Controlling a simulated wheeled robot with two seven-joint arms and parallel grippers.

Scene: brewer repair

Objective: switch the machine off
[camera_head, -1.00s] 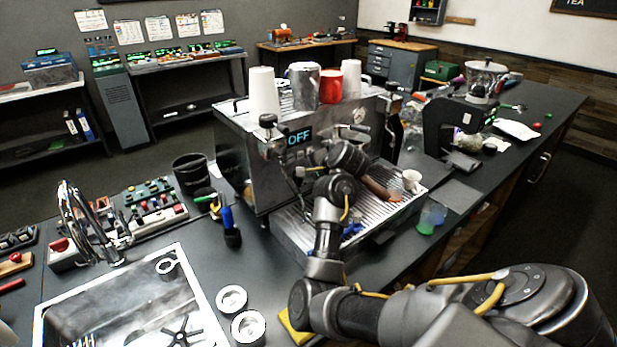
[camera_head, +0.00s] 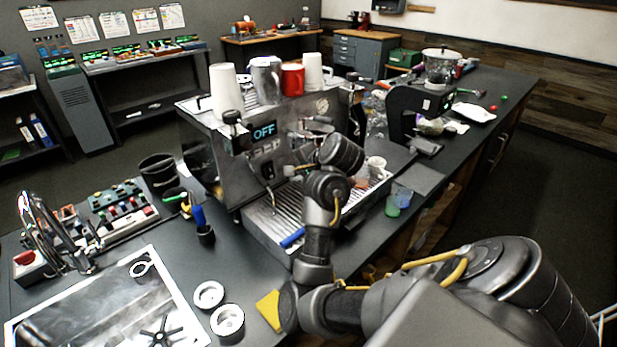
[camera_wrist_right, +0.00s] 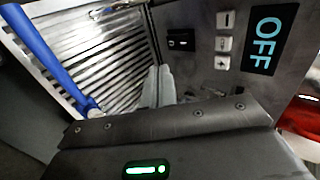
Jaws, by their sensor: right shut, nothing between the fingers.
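The espresso machine (camera_head: 235,165) stands on the counter, and its display (camera_head: 264,131) reads OFF. The display (camera_wrist_right: 270,38) also shows OFF in the right wrist view. A small black switch (camera_wrist_right: 181,40) sits on the front panel beside several light buttons (camera_wrist_right: 223,44). It shows in the head view too (camera_head: 267,170). My right gripper (camera_wrist_right: 158,85) is shut and empty, its pale fingertips in front of the panel near the switch, over the slatted drip tray (camera_wrist_right: 100,50). I cannot tell whether they touch the panel. My left gripper is not in view.
White cups (camera_head: 226,90), a metal pitcher (camera_head: 266,80) and a red mug (camera_head: 292,79) stand on top of the machine. A sink (camera_head: 110,300) is at the left, and a black grinder (camera_head: 405,112) at the right.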

